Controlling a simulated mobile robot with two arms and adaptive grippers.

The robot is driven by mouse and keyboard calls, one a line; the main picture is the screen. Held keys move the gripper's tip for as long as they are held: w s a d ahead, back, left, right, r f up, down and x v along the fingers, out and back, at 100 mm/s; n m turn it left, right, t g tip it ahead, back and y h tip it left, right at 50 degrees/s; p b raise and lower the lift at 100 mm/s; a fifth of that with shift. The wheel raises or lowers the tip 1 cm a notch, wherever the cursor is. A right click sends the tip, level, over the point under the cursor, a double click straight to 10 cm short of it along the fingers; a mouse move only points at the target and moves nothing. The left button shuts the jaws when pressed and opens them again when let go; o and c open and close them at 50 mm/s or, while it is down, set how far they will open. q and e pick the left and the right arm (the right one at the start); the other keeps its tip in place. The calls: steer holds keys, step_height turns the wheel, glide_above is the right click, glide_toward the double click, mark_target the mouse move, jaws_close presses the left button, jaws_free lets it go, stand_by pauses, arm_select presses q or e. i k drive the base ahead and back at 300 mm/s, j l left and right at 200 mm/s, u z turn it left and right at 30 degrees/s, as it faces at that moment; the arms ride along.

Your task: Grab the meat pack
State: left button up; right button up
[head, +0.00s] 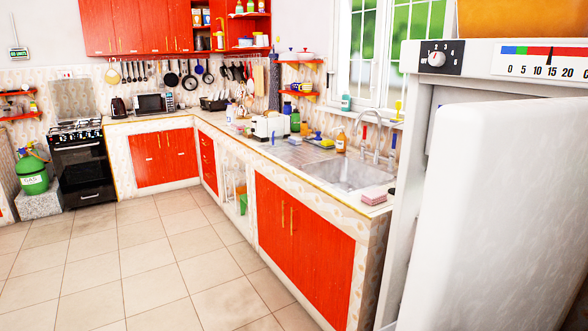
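I cannot make out a meat pack in the head view. A white fridge (408,160) stands close at the right, with a dial and a temperature scale on its top panel. Its large white door (500,220) fills the lower right and seems to stand ajar. The inside of the fridge is hidden behind the door. A small pink block (374,198) lies on the counter end near the sink; I cannot tell what it is. Neither of my grippers is in view.
The counter (310,175) with a sink (350,173) and red cabinets (300,245) runs back from the fridge. A stove (83,165) and a green gas bottle (32,173) stand at the back left. The tiled floor (130,260) is clear.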

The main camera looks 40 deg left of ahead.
mark_target(238, 127)
steer(key=u, duration=1.75)
steer(key=i+j+u, duration=0.25)
steer(key=i+j, duration=0.2)
steer(key=i+j+u, duration=0.3)
steer(key=i+j, duration=0.15)
steer(key=i+j+u, duration=0.25)
steer(key=i, duration=0.35)
steer(key=i+j+z, duration=0.1)
steer(key=i, duration=1.5)
steer(key=i+z, duration=0.3)
steer(key=i, duration=0.5)
steer(key=i+j+z, duration=0.25)
steer(key=i, duration=0.6)
steer(key=i+z, duration=0.2)
steer(key=i, duration=0.25)
steer(key=i+z, duration=0.25)
steer(key=i, duration=0.2)
steer(key=i+j+z, duration=0.2)
steer(key=i, duration=0.2)
steer(key=i+j+z, duration=0.2)
steer(key=i, duration=0.25)
